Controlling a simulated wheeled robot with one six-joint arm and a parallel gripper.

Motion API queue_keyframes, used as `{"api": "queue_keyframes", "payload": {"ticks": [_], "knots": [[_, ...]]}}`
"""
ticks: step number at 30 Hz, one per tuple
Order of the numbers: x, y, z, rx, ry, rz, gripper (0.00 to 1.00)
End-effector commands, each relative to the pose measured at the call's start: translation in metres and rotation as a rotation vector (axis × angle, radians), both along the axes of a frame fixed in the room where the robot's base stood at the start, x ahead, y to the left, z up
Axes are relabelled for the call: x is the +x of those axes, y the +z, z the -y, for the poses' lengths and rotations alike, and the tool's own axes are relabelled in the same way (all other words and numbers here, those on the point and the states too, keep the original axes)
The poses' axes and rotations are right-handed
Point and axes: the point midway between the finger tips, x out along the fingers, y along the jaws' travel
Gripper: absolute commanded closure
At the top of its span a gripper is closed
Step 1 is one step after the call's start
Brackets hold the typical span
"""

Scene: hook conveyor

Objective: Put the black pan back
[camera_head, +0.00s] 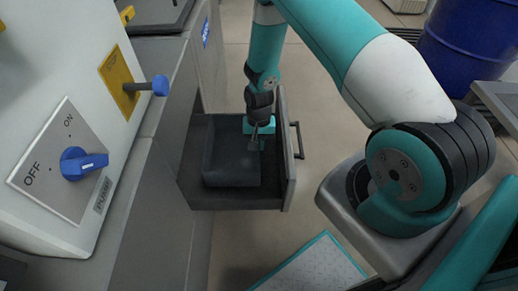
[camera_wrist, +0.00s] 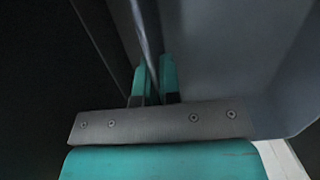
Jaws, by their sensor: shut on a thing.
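The black pan (camera_head: 228,162) is a dark rectangular tray. It sits inside the open drawer (camera_head: 288,175), which is pulled out from the grey cabinet. My gripper (camera_head: 257,143) reaches down into the drawer at the pan's right side. In the wrist view, the teal fingers of my gripper (camera_wrist: 154,82) are shut on a thin upright wall, the pan's rim. The pan looks level. Whether its underside touches the drawer floor cannot be told.
The drawer's handle (camera_head: 299,140) sticks out to the right. A control panel with a blue knob (camera_head: 83,163) and a blue-tipped lever (camera_head: 159,86) is at the left. A blue barrel (camera_head: 465,40) stands at the upper right. Floor beyond the drawer is clear.

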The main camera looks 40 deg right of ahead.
Motion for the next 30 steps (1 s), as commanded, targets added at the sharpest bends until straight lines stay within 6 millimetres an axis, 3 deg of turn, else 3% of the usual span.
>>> {"api": "queue_keyframes", "payload": {"ticks": [5, 17, 18, 21, 30], "knots": [[0.000, -0.028, 0.000, 0.001, 0.000, -0.001, 1.00], [0.000, -0.033, 0.000, 0.000, 0.000, 0.000, 1.00], [0.000, -0.032, 0.000, 0.001, 0.000, -0.001, 0.86], [0.000, -0.032, 0.000, 0.000, 0.000, -0.001, 0.69], [0.000, -0.027, 0.000, 0.000, 0.000, 0.000, 0.69]]}}
